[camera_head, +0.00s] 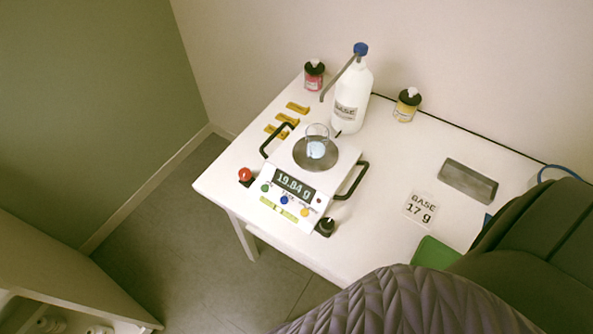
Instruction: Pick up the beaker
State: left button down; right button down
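The small clear beaker (317,138) stands upright on the round metal pan (302,161) of a white scale, holding something pale, bluish white. The scale (262,193) has black side handles, colored buttons, and a display reading 19.84 g. Neither of my grippers shows in the head view, and nothing is touching the beaker.
On the white table (365,236) a white BASE bottle (349,103) with a bent spout stands behind the beaker. A red jar (314,78), a yellow jar (406,106), yellow pieces (284,120), a grey tray (467,181) and a "BASE 17 g" card (420,209) surround it. Dark shapes hide the lower right.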

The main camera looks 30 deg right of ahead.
aim_at(317, 135)
jog(key=l+z, duration=0.15)
jog(key=z, duration=0.95)
